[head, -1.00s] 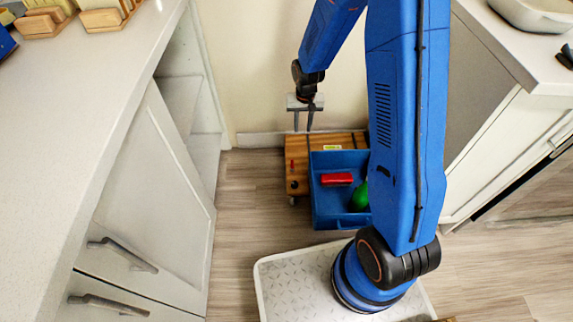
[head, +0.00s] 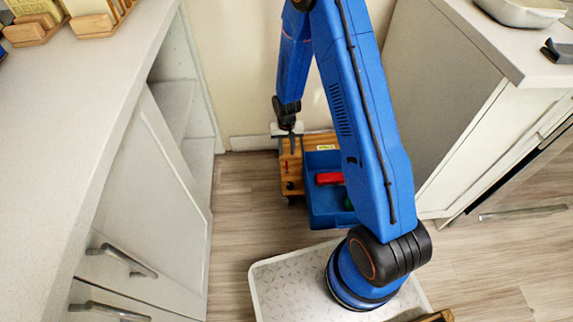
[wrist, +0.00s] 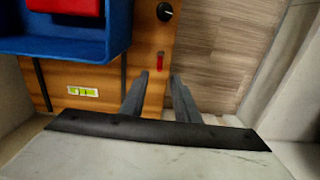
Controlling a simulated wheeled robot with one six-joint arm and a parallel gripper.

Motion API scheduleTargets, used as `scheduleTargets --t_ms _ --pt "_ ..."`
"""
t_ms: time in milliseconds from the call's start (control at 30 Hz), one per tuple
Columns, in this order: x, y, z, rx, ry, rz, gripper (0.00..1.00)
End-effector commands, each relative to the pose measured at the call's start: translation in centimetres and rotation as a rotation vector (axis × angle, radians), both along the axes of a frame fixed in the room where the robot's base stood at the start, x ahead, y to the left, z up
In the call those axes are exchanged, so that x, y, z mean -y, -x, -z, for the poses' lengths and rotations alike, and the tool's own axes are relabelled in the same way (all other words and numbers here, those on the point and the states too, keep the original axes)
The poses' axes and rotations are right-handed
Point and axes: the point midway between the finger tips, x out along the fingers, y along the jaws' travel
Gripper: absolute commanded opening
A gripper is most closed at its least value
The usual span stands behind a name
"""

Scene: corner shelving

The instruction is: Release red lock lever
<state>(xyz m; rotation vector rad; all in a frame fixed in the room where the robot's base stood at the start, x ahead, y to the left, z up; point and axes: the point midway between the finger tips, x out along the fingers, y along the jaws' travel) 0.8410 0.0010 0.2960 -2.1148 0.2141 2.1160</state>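The red lock lever (wrist: 160,59) is a small red peg on the wooden dolly (wrist: 70,75), near its edge. In the wrist view it shows just beyond my fingertips and between their lines. My gripper (wrist: 160,77) is open, its two grey fingers apart with nothing between them. In the head view my gripper (head: 287,148) points down over the left part of the wooden dolly (head: 292,170). The lever is too small to make out surely there. I see no contact between the fingers and the lever.
A blue bin (head: 326,207) with a red block (head: 329,178) sits on the dolly, right of my gripper. A black knob (wrist: 165,11) and a level vial (wrist: 83,92) are on the dolly. Cabinets flank both sides; floor (head: 240,210) is clear to the left.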

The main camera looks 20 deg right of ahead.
Motion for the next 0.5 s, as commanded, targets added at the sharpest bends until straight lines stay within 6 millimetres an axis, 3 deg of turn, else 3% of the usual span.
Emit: scheduleTargets --t_ms 500 --pt "0.0 0.0 7.9 -0.001 0.000 0.000 0.28"
